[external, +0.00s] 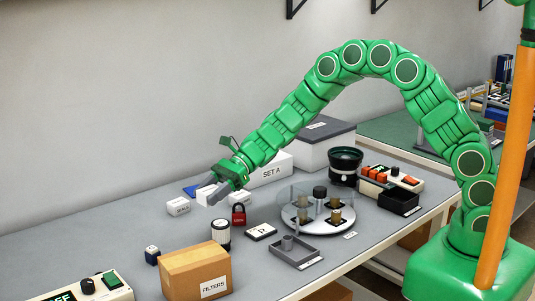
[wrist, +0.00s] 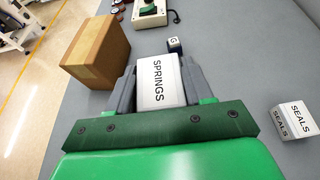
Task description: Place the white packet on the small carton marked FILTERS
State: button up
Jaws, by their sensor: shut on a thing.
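My gripper (external: 214,193) is raised over the left part of the grey bench. In the wrist view my gripper (wrist: 158,78) is shut on a white packet (wrist: 160,80) marked SPRINGS, with a finger on each side. In the external view the packet (external: 207,194) shows only partly at the fingers. The brown carton (external: 197,273) marked FILTERS stands at the bench's front, below my gripper in the picture. In the wrist view the carton (wrist: 97,50) is at upper left, apart from the packet, with its label hidden. Its top looks bare.
A white SEALS box (external: 178,206) is left of my gripper. A striped cylinder (external: 220,233), red padlock (external: 238,214) and dark-blue cube (external: 152,255) stand near the carton. A control box (external: 95,290) is at front left. A round feeder plate (external: 317,217) is to the right.

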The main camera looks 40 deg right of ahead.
jog(key=s+a+r+n+g, duration=0.2)
jog(key=s+r, duration=0.4)
jog(key=s, duration=0.6)
jog(key=s+a+r+n+g, duration=0.25)
jog(key=s+r, duration=0.25)
jog(key=s, duration=0.8)
send_over(193, 256)
jog(key=d, duration=0.1)
jog(key=shift+m+h, duration=0.35)
jog(key=shift+h, duration=0.05)
jog(key=f, duration=0.5)
jog(key=s+f, duration=0.1)
jog(key=f, duration=0.2)
jog(key=shift+f, duration=0.15)
jog(key=shift+w+a+f, duration=0.45)
jog(key=shift+a+f, duration=0.05)
jog(key=shift+f, duration=0.2)
jog(key=shift+f+t, duration=0.25)
jog(key=shift+f, duration=1.25)
jog(key=o, duration=1.1)
jog(key=shift+f, duration=0.15)
